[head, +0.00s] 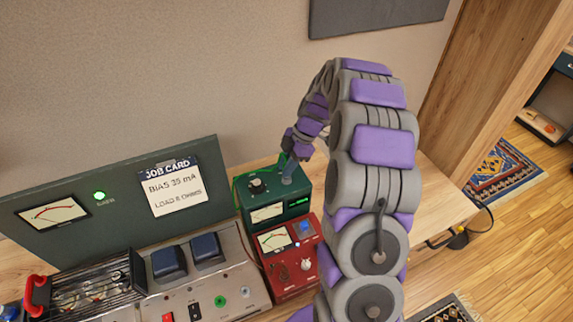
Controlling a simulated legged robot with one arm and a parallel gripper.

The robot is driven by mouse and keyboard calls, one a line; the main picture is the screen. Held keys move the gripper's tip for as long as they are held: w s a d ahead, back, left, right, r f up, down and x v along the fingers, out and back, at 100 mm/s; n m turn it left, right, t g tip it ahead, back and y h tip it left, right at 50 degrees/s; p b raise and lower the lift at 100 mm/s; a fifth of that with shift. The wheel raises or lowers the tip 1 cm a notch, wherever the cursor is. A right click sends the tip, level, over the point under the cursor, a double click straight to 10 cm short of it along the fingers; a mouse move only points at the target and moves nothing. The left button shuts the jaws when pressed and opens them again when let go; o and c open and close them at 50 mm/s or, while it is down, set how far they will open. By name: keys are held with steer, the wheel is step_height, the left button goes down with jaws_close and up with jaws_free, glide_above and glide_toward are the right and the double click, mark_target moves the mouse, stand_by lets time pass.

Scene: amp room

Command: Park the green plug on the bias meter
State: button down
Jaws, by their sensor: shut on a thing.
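My gripper (286,158) is at the end of my purple and grey arm, small in the view and above the top of a green meter box (262,213). It is shut on the green plug (283,160), of which only a small green part shows. A green lead (236,184) runs beside the box's upper left. Whether the plug touches the box's top is too small to tell. I cannot read which box is labelled as the bias meter.
A grey amplifier chassis (242,282) with blue-black blocks and a green socket (220,303) stands left of the meters. Behind it is a dark panel (115,225) with a dial, lit green lamp and job card (173,188). Clear wooden bench (437,200) lies right of my arm.

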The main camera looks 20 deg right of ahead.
steer(key=shift+d+f+b, duration=0.1)
steer(key=shift+f+b, duration=0.6)
steer(key=shift+f, duration=0.15)
stand_by(0.5)
steer(key=c, duration=0.9)
jaws_free()
steer(key=p+v, duration=0.2)
steer(key=v, duration=1.5)
steer(key=shift+d+r, duration=0.1)
steer(key=shift+d, duration=0.1)
steer(key=s+a+r+m+g+h, duration=0.15)
steer(key=s+a+m, duration=0.25)
steer(key=s+a, duration=0.4)
steer(key=s+a+r+m+h, duration=0.1)
steer(key=s+a+r+m, duration=0.25)
steer(key=s+a, duration=0.5)
steer(key=s+f+m, duration=0.1)
steer(key=s+m, duration=0.2)
steer(key=s, duration=0.3)
steer(key=s+a+f+m+h, duration=0.1)
steer(key=s+f+m, duration=0.1)
steer(key=s+m, duration=0.2)
steer(key=s+a+f+m+h, duration=0.1)
steer(key=s+f+m, duration=0.1)
steer(key=s, duration=0.8)
steer(key=shift+s+a+f+m+h, duration=0.2)
steer(key=shift+s+f+m+h, duration=0.05)
steer(key=shift+m, duration=0.5)
